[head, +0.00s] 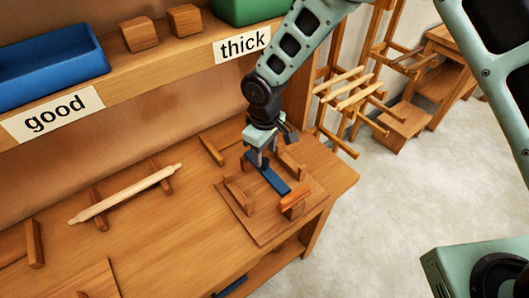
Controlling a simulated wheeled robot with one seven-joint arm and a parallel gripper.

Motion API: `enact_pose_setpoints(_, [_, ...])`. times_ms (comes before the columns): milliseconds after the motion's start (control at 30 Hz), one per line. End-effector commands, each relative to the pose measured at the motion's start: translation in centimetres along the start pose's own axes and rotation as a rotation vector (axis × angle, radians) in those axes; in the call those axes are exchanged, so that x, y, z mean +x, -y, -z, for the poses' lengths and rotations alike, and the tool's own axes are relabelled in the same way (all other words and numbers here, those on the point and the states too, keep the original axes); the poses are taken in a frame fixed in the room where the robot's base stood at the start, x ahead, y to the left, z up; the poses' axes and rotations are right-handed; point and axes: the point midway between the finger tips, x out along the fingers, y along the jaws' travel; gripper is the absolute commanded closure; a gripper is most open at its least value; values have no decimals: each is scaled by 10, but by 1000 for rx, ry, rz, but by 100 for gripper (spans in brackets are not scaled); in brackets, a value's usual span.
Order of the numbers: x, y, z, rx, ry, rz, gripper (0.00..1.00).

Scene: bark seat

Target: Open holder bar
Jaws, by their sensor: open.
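A wooden holder (245,223) stands on the right end of the bench, a flat board with wooden uprights on it. A dark blue bar (273,180) lies across the middle of the holder. My gripper (260,163) points down over the far end of the blue bar, with its jaws open. I cannot tell whether the fingers touch the bar. A short orange-brown piece (295,197) rests on the near right upright. My gripper hides part of the holder's far side.
A pale turned rod (125,194) rests on wooden supports at the left of the bench (165,235). The shelf above carries a blue bin (45,65), a green bin (248,8), two wooden blocks (140,34) and labels "good" and "thick". Wooden racks stand at the right; the floor (400,200) is clear.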

Motion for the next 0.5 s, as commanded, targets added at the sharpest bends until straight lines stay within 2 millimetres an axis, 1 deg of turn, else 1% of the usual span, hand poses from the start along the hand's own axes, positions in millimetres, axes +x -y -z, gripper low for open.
enact_pose_setpoints(100, [14,1,0,0,1,1,52])
enact_pose_setpoints(200, [21,0,1,0,-1,0,52])
enact_pose_setpoints(333, [25,0,1,0,-1,0,52])
enact_pose_setpoints(500, [25,0,1,0,-1,0,52])
